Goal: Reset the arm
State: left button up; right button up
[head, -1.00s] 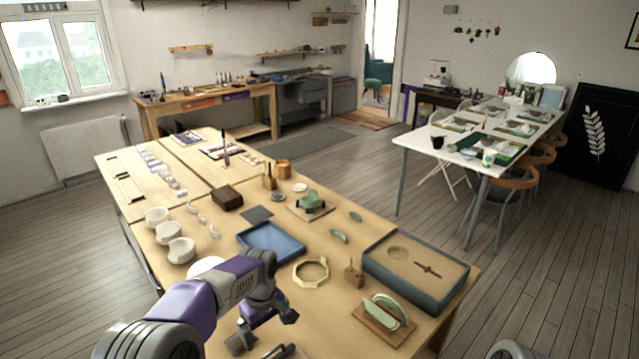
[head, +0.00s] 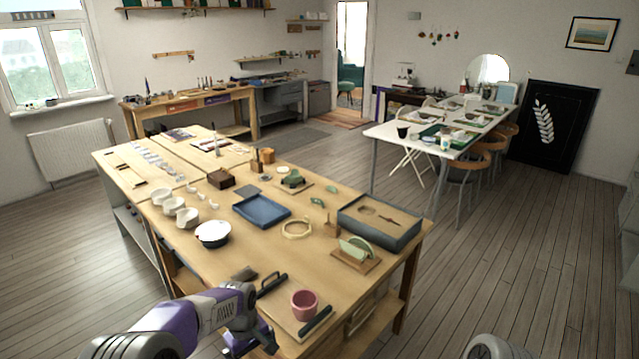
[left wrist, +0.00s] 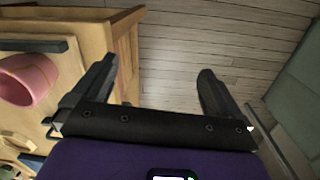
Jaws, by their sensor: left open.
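My left arm comes in at the bottom of the head view. Its gripper (head: 250,345) is at the near edge of the wooden worktable (head: 330,272), low and beside the pink cup. In the left wrist view the two dark fingers of the left gripper (left wrist: 158,90) stand wide apart with nothing between them, and the floor shows behind. The pink cup (head: 305,304) stands near the table's front edge; it also shows at the left of the left wrist view (left wrist: 28,80). My right gripper is not seen.
On the table are a blue tray (head: 262,222), a white round bowl (head: 212,240), an octagonal ring (head: 297,229), a grey-rimmed sand box (head: 405,240) and a green piece on a wooden stand (head: 357,262). Open floor (head: 520,270) lies to the right.

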pick_arm(q)
jog(key=s+d+f+m+h, duration=0.15)
jog(key=s+f, duration=0.25)
jog(key=f, duration=0.4)
jog(key=s+d+f+m+h, duration=0.1)
jog(key=s+d+f+m, duration=0.1)
jog(key=s+f, duration=0.45)
jog(key=s+d+f+m+h, duration=0.1)
jog(key=s+d+f+m, duration=0.1)
jog(key=s+f, duration=0.6)
jog(key=s+d, duration=0.1)
jog(key=s, duration=0.3)
jog(key=shift+t, duration=0.3)
